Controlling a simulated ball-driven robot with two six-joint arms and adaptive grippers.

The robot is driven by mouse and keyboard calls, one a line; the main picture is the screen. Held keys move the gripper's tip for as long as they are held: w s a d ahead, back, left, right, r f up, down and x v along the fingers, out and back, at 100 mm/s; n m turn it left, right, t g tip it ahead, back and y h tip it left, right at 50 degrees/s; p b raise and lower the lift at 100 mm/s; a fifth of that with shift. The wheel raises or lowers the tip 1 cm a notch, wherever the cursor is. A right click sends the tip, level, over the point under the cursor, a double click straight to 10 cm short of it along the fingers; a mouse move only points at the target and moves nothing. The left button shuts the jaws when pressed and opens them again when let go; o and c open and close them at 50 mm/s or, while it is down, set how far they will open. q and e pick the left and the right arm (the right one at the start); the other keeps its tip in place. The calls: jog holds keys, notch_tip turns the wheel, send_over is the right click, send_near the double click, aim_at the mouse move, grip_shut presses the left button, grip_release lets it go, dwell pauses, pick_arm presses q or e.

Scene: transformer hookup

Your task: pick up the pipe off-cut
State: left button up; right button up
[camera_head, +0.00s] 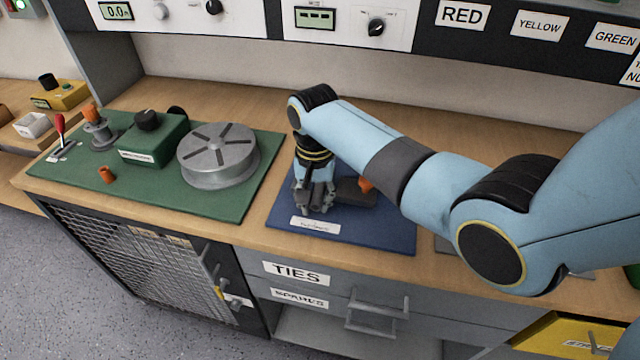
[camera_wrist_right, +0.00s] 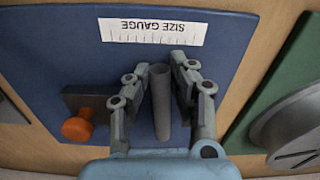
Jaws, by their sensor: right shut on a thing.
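The pipe off-cut, a short grey tube (camera_wrist_right: 161,100), is between the two fingers of my right gripper (camera_wrist_right: 160,78) in the right wrist view. One finger lies along each side of it, and the gripper is shut on it. The tube is over the blue mat. I cannot tell whether it still touches the mat. In the head view my right gripper (camera_head: 316,203) points down over the blue mat, behind its white label; the pipe cannot be made out clearly there. My left gripper is not in view.
The blue mat (camera_head: 390,232) holds a dark block (camera_head: 352,192) with an orange knob (camera_wrist_right: 77,129), right beside the gripper. Its label (camera_wrist_right: 153,31) reads SIZE GAUGE. Left is a green mat (camera_head: 215,208) with a round metal turntable (camera_head: 218,155). Drawers are below the bench front.

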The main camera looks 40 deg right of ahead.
grip_shut()
